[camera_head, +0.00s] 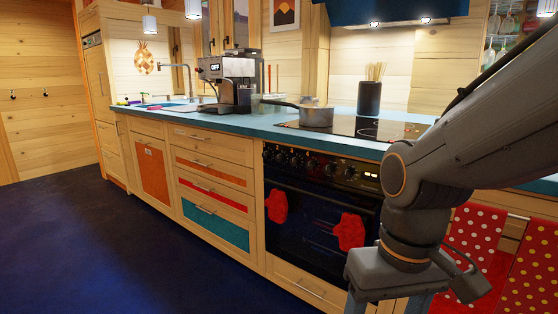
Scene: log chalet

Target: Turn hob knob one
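A row of several dark round knobs (311,166) runs along the black front panel of the oven (312,215), below the hob (362,127). No number on any knob is readable, so I cannot tell which is knob one. The right end of the panel has a small lit display. My gripper (388,306) is at the bottom right, pointing down, in front of the oven's lower right side and below the knobs in the picture. Its two fingers stand apart with nothing seen between them. Their tips are cut off by the bottom edge. It appears clear of the knobs.
A saucepan (316,116) stands on the hob, its handle pointing left. Red mitts (277,205) hang on the oven front. A coffee machine (232,82) stands on the blue worktop (227,123). Red dotted towels (475,240) hang at right. The dark floor (120,245) is clear at left.

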